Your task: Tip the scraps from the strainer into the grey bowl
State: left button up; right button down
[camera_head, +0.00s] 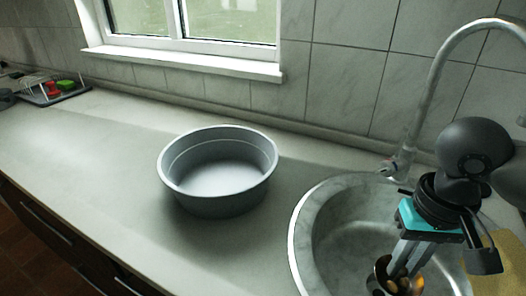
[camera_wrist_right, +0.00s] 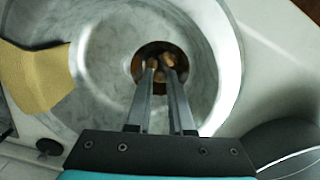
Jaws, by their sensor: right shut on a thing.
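The grey bowl (camera_head: 218,172) stands upright and empty on the counter, left of the sink. The strainer (camera_head: 377,283) is a small metal cup low in the round sink, partly cut off by the bottom edge of the head view. Brown and tan scraps (camera_head: 402,285) lie in it. My right gripper (camera_head: 394,272) points down into the sink and is shut on the strainer. In the right wrist view the gripper (camera_wrist_right: 162,72) reaches the strainer (camera_wrist_right: 140,66), with scraps (camera_wrist_right: 168,60) between and beyond the fingertips. I cannot tell whether the strainer touches the sink bottom. My left gripper is not in view.
The round sink (camera_head: 303,230) has a tall curved tap (camera_head: 432,85) behind it. A yellow cloth (camera_wrist_right: 35,78) hangs over the sink rim. A dish rack (camera_head: 40,92) stands far left by the window wall. The counter around the bowl is clear.

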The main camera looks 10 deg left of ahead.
aim_at(216, 172)
jog(key=k+j, duration=0.1)
jog(key=j, duration=0.3)
jog(key=k+j, duration=0.15)
jog(key=j, duration=0.3)
jog(key=k+j, duration=0.1)
jog(key=j, duration=0.3)
jog(key=k+j, duration=0.15)
jog(key=j, duration=0.3)
jog(key=k+j, duration=0.1)
jog(key=j, duration=0.3)
